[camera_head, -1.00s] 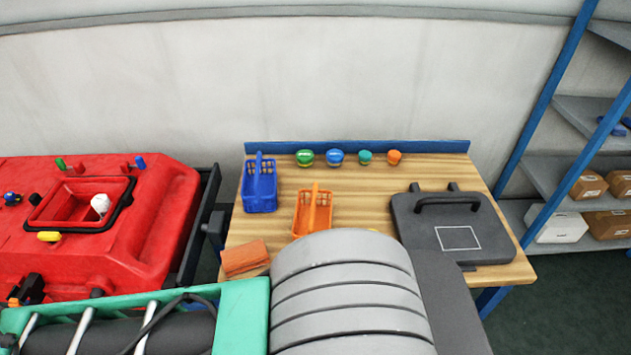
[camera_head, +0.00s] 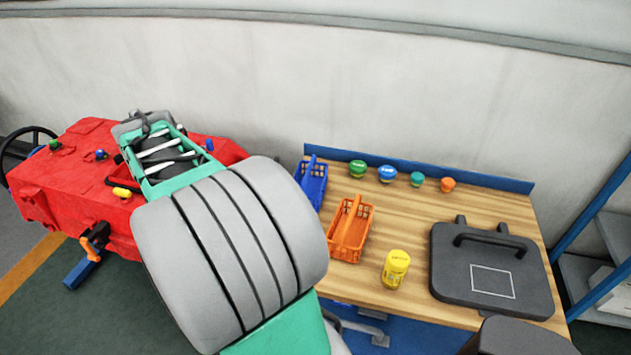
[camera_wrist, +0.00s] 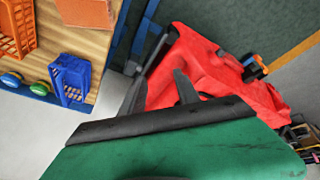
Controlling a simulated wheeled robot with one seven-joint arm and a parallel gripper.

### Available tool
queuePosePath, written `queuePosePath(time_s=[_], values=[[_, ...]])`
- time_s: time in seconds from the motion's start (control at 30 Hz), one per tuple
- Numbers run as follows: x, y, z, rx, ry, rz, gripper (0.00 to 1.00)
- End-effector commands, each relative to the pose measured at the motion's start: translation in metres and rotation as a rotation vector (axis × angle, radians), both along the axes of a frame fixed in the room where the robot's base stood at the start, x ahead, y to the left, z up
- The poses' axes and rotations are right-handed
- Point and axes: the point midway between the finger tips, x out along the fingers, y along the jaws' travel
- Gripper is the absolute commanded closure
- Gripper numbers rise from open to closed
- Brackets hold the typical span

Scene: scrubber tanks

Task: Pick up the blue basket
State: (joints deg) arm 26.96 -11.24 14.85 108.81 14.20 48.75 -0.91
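The blue basket (camera_head: 313,184) stands upright on the wooden table, near its back left corner. My arm hides part of its lower left side in the head view. The basket also shows whole at the left of the wrist view (camera_wrist: 70,80), with its handle. My gripper (camera_wrist: 158,92) is over by the red machine, well apart from the basket. Its two dark fingers stand apart with nothing between them. In the head view my forearm points up and left over the red machine, and the fingertips are not clear.
An orange basket (camera_head: 351,230) stands beside the blue one, with a yellow jar (camera_head: 395,268) in front. Several coloured lids (camera_head: 387,174) line the back. A black case (camera_head: 492,270) lies at the right. An orange-brown block (camera_wrist: 86,12) lies on the table. The red machine (camera_head: 70,180) is left.

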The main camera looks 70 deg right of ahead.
Motion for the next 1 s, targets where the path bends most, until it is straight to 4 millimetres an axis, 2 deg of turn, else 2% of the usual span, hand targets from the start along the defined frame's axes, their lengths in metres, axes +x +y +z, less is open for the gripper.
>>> queuePosePath(time_s=[0.03, 0.1, 0.2, 0.3, 0.4, 0.63, 0.8, 1.0], values=[[-0.012, -0.069, 0.000, -0.016, 0.016, -0.160, 0.62], [-0.040, -0.149, -0.007, -0.044, 0.029, -0.345, 0.62], [-0.087, -0.227, -0.019, -0.076, 0.046, -0.538, 0.62], [-0.117, -0.264, -0.028, -0.093, 0.055, -0.637, 0.62], [-0.128, -0.277, -0.038, -0.098, 0.059, -0.664, 0.62], [-0.136, -0.289, -0.065, -0.097, 0.058, -0.665, 0.62], [-0.141, -0.301, -0.092, -0.098, 0.057, -0.661, 0.62], [-0.141, -0.304, -0.100, -0.101, 0.053, -0.660, 0.62]])
